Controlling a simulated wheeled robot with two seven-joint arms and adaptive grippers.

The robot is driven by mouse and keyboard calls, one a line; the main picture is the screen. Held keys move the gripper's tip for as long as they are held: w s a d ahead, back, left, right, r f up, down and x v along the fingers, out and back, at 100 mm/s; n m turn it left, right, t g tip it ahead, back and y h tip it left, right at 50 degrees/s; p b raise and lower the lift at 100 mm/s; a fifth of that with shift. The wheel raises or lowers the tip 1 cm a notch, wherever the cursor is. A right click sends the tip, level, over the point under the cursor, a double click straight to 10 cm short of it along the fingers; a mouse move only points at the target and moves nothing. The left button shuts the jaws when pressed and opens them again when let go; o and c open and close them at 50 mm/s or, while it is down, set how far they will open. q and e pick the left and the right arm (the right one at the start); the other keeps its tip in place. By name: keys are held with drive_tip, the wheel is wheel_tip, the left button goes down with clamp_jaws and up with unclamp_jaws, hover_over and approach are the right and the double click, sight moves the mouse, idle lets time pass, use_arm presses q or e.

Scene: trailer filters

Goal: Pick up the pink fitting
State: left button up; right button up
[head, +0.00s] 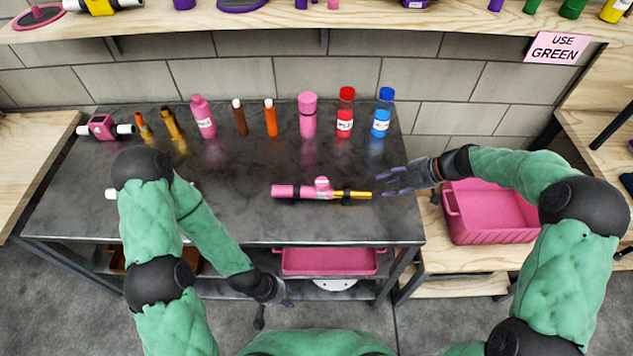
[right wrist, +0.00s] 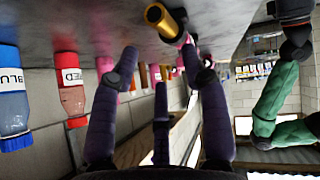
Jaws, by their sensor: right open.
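A pink fitting assembly lies on the dark metal table (head: 240,222): a pink tube (head: 290,191), a pink piece with a raised round top (head: 322,188), black rings and a thin yellow tube (head: 354,195) pointing right. My right gripper (head: 384,181) is open just off the yellow end, apart from it. In the right wrist view the yellow tube's open end (right wrist: 165,20) shows ahead, between and above the fingers (right wrist: 158,65). Another pink fitting with white ends (head: 103,127) lies at the table's back left. My left gripper (head: 275,308) hangs empty before the table's front edge, fingers apart.
Bottles and tubes stand along the table's back, including a red bottle (head: 346,110) and a blue bottle (head: 382,112). A pink bin (head: 490,228) sits at right, below my right forearm. A pink tray (head: 330,262) is on the lower shelf. The table in front of the assembly is clear.

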sight(360, 191)
drive_tip(key=b+x, duration=0.2)
drive_tip(key=x, duration=0.8)
drive_tip(key=shift+s+a+f, duration=0.1)
drive_tip(key=shift+a+f, duration=0.1)
drive_tip(key=shift+a, duration=0.05)
clamp_jaws()
drive_tip(key=shift+r, duration=0.1)
